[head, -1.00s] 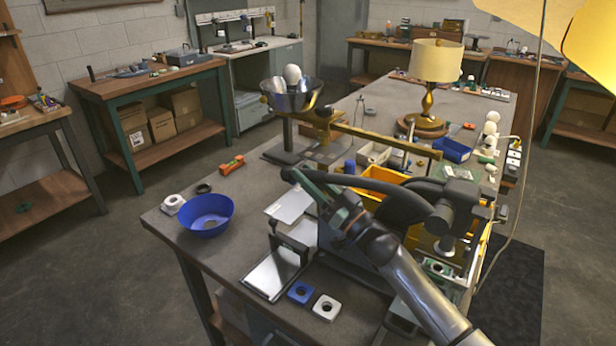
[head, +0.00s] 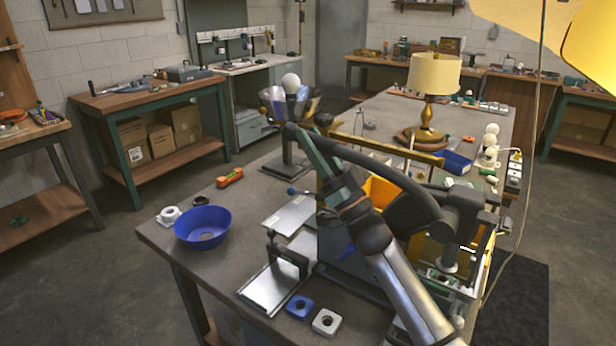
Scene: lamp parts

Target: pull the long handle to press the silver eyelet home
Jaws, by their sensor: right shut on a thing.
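The long dark handle (head: 390,172) arches from the press at the right toward the upper left. My right gripper (head: 303,142) is at the handle's outer end and is shut on it. My arm crosses in front of much of the handle and the press. A bright round ram or post (head: 449,258) shows low on the right side of the press. I cannot make out the silver eyelet. My left gripper is not in view.
A blue bowl (head: 203,228) stands at the table's left, with an orange block (head: 230,178) behind it. Blue (head: 299,307) and white (head: 326,321) square pieces lie at the front edge. A brass lamp (head: 428,118) stands farther back. The grey tabletop between bowl and press is partly bare.

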